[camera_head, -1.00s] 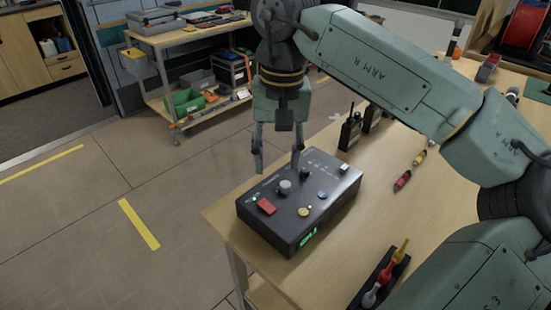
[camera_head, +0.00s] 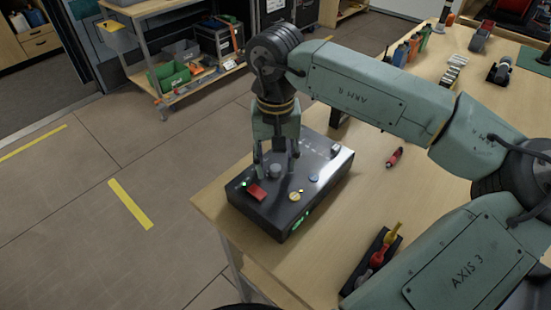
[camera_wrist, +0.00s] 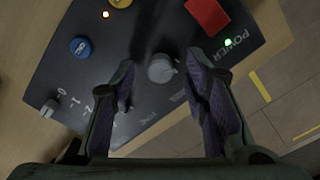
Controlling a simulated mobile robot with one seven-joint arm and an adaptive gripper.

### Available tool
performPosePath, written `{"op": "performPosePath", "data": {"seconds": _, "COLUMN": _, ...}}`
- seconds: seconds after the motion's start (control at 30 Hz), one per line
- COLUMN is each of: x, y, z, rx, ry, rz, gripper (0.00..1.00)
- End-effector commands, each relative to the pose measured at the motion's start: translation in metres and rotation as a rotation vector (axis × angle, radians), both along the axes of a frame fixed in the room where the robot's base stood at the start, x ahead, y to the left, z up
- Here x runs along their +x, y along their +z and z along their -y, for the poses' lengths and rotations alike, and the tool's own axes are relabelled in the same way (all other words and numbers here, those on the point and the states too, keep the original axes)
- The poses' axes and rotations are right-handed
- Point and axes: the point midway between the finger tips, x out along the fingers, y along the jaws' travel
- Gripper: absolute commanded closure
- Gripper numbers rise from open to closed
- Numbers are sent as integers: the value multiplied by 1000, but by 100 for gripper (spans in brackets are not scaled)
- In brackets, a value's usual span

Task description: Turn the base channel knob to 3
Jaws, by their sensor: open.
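The base unit is a black box (camera_head: 328,172) on the wooden table's near left corner. Its top carries a round grey knob (camera_head: 275,171), which also shows in the wrist view (camera_wrist: 161,68). My gripper (camera_head: 276,155) points down over the box, fingers spread on either side of this knob. In the wrist view my gripper (camera_wrist: 160,62) has a gap between each finger and the knob, so it holds nothing. The knob's pointer and channel number cannot be read. Part of the panel is hidden behind the fingers.
The box also has a red button (camera_head: 257,192), a yellow button (camera_head: 294,196), a blue button (camera_head: 314,178) and a pale switch (camera_head: 335,150). A red-ended item (camera_head: 394,157) lies to the right. A dark holder (camera_head: 365,264) with coloured tools stands near the front edge.

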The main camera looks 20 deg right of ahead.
Motion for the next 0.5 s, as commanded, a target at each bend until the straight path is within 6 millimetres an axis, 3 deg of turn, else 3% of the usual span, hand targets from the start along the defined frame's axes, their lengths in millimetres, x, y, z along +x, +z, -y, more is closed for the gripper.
{"op": "performPosePath", "data": {"seconds": 0.37, "x": 0, "y": -6, "z": 0, "rx": 1, "ry": 1, "rz": 1, "gripper": 59}}
{"op": "performPosePath", "data": {"seconds": 0.5, "x": 0, "y": -6, "z": 0, "rx": 0, "ry": 1, "rz": 1, "gripper": 69}}
